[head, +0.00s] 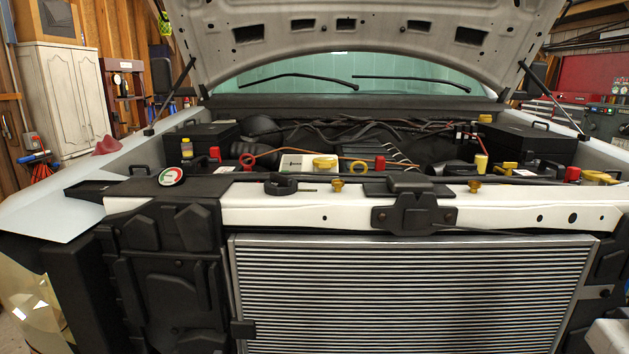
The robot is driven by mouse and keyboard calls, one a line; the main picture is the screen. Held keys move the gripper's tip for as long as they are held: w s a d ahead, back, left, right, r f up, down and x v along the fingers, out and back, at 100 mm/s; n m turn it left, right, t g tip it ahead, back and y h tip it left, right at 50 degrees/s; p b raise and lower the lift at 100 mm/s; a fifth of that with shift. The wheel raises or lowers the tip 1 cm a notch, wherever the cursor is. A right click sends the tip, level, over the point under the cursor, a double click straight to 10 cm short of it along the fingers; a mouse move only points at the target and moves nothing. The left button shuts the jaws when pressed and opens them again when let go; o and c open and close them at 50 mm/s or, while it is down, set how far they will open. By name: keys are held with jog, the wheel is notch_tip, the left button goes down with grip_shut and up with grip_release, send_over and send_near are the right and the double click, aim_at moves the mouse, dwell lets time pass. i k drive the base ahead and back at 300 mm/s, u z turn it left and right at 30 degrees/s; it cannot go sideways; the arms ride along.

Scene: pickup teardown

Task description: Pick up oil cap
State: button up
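A yellow round cap (325,162), which looks like the oil cap, sits in the middle of the engine bay. It is at the right end of a pale panel (292,162) with small dark lettering, too small to read. Other yellow caps or handles (599,177) show at the far right, so I cannot be fully sure which is the oil cap. My gripper is not in view.
The pickup's white front crossbar (290,213) and radiator (410,295) stand in front of the bay. The raised hood (360,22) hangs above. A black latch (413,210), a round gauge (171,175) and a black ring-shaped part (281,184) lie along the front.

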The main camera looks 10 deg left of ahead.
aim_at(278, 185)
jog(key=z, duration=1.5)
jog(key=k, duration=0.75)
jog(key=u, duration=1.7)
